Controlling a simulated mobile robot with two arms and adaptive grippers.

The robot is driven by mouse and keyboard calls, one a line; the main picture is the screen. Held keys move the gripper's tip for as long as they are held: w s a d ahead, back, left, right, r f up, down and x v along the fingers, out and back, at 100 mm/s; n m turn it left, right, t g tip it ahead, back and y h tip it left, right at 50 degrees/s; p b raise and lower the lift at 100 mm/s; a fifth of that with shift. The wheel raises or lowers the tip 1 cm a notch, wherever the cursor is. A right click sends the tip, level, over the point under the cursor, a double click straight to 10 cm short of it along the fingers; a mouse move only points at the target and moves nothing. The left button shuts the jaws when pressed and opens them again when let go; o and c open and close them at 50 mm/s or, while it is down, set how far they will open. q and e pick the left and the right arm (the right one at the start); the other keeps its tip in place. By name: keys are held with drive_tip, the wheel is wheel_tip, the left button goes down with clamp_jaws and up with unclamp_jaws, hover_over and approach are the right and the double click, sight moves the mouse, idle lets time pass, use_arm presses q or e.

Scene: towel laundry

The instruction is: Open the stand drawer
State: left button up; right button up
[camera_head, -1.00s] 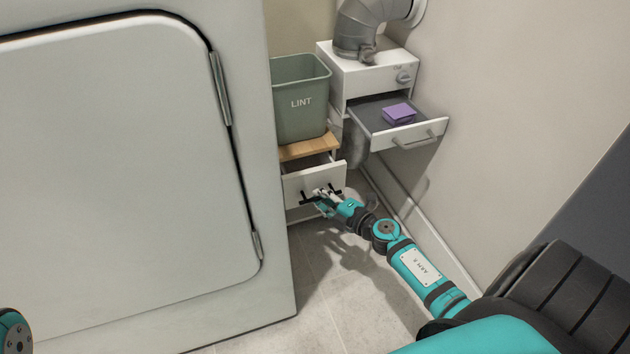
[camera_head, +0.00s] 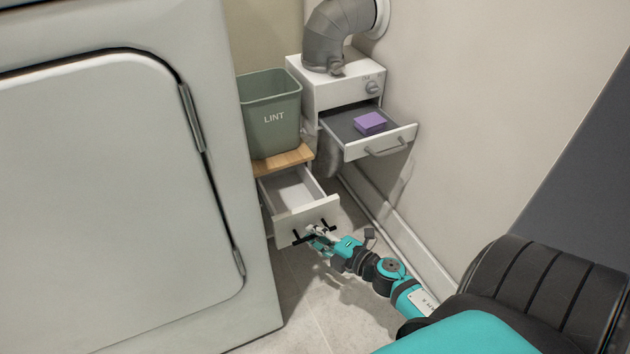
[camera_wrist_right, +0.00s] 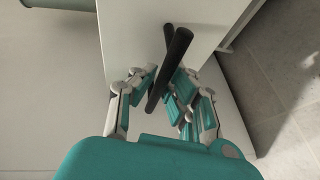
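The stand (camera_head: 288,161) with a wooden top is between the dryer and a small white unit. Its drawer (camera_head: 291,222) is pulled well out, and the empty white inside shows. The black bar handle (camera_head: 297,238) is on the drawer front. My right gripper (camera_head: 315,236) is at the middle of the handle. In the right wrist view its fingers (camera_wrist_right: 163,86) are closed around the black bar (camera_wrist_right: 172,57), on both sides of it. My left gripper is not in view.
A green LINT bin (camera_head: 270,115) stands on the stand. The white unit (camera_head: 325,85) has its own drawer (camera_head: 380,142) out, holding a purple block (camera_head: 369,123). The dryer (camera_head: 232,300) borders the stand on the left. Bare floor (camera_head: 295,315) lies in front.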

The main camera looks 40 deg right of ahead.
drive_tip(key=o, duration=0.4)
drive_tip(key=v, duration=1.2)
idle(0.3)
